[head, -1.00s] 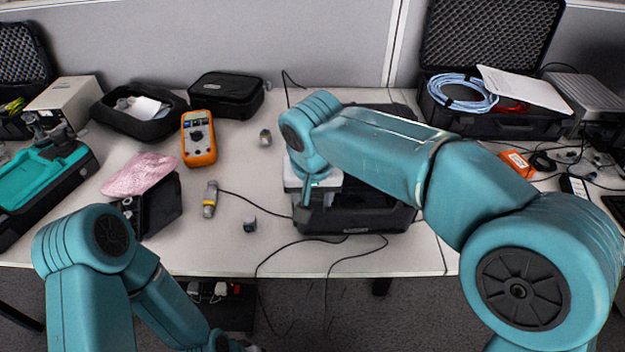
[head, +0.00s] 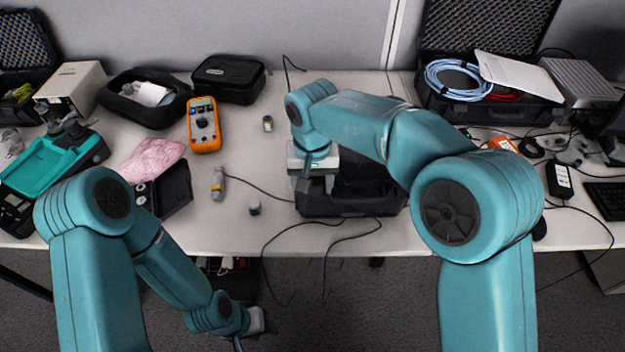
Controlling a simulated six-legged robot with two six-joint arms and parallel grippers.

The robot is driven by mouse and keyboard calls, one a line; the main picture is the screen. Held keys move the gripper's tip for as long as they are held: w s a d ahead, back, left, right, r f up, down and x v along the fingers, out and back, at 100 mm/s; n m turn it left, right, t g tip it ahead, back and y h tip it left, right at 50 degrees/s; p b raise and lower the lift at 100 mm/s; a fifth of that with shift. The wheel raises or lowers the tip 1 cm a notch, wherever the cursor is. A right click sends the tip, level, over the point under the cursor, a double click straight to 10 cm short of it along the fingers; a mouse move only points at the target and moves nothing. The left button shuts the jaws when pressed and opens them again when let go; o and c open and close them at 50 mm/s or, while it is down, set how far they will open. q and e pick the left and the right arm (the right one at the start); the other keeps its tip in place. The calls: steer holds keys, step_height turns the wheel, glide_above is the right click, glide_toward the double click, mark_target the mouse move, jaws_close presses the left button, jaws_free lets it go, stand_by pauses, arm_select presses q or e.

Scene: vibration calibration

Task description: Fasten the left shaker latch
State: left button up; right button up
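A black case-like unit (head: 355,204) stands near the table's front edge at the centre; I take it to be the shaker, but its latches are too small and too covered to make out. My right gripper (head: 304,186) points down at its left side, close to or touching it; finger spacing and contact are unclear. A pale block beside the gripper may be part of the gripper or of the unit. My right arm hides much of the unit's top. My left gripper (head: 246,333) hangs low in front of the table, away from the unit, its fingers barely showing.
A yellow-grey sensor (head: 217,184), a small dark cylinder (head: 255,208) and an orange multimeter (head: 204,126) lie left of the unit. Black cables (head: 276,243) hang over the front edge. An open case (head: 490,108) with blue cable stands at the back right.

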step_height(320, 180, up, 16)
steer(key=p, duration=0.2)
steer(key=shift+s+r, duration=0.2)
steer(key=shift+s, duration=0.1)
steer(key=shift+s+f, duration=0.1)
steer(key=shift+s, duration=0.05)
stand_by(0.4)
